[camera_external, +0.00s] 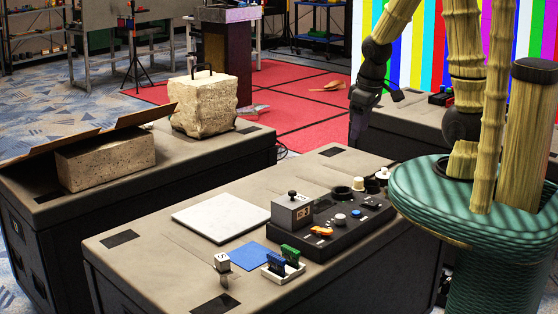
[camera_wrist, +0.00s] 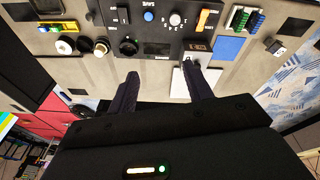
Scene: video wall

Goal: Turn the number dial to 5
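A black control panel (camera_external: 330,238) lies on the near grey table. It carries a small white knob (camera_external: 340,219), which also shows in the wrist view (camera_wrist: 175,19) with small marks around it; this looks like the number dial. The marks are too small to read, so its setting cannot be told. A blue button (camera_wrist: 148,16) and an orange switch (camera_wrist: 204,18) flank it. My gripper (camera_external: 358,128) hangs above the far end of the table, apart from the panel. In the wrist view its two fingers (camera_wrist: 159,72) are spread with nothing between them.
A grey box with a black knob (camera_external: 292,212) stands at the panel's left end. A white plate (camera_external: 221,216), blue sheet (camera_external: 249,256) and green and blue blocks (camera_external: 289,254) lie nearby. Round black and white parts (camera_external: 358,184) sit behind the panel. Air above the panel is clear.

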